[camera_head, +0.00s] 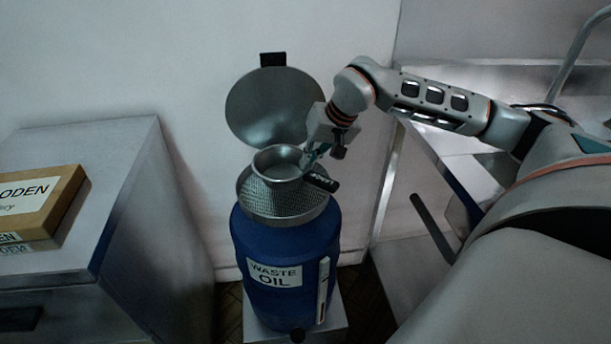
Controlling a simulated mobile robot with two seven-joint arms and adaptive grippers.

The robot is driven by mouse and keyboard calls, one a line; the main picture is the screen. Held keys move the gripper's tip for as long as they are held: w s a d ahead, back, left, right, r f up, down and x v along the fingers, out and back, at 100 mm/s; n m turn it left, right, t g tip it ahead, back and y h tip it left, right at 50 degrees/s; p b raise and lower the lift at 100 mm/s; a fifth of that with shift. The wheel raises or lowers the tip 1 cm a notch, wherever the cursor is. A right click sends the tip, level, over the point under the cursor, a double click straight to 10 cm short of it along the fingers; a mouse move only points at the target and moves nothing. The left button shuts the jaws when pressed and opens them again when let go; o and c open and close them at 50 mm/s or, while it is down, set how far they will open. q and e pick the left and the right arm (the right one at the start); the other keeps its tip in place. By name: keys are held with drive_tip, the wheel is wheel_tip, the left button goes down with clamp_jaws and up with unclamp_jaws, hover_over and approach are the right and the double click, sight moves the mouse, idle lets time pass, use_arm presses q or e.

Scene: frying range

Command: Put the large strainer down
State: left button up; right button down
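A round metal bowl with a black handle, which looks like the large strainer (277,160), is at or just over the mesh top of the blue waste oil drum (262,237). Its handle points to the lower right. My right gripper (313,157) reaches down from the upper right and appears shut on the strainer's rim near the handle; the fingertips are small and partly hidden. I cannot tell whether the strainer touches the mesh (287,207) below it. My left gripper is out of view.
The drum's round lid (262,105) stands open behind the strainer. A metal cabinet (110,165) at left bears a brown box (62,205). A metal table frame (450,150) stands at right under my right arm. The cabinet top behind the box is clear.

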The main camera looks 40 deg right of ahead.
drive_tip(key=shift+f, duration=0.5)
wheel_tip(320, 180, down, 4)
drive_tip(key=shift+r+b, duration=0.25)
drive_tip(key=shift+b, duration=0.15)
drive_tip(key=shift+r, duration=0.1)
drive_tip(key=c, duration=2.3)
unclamp_jaws()
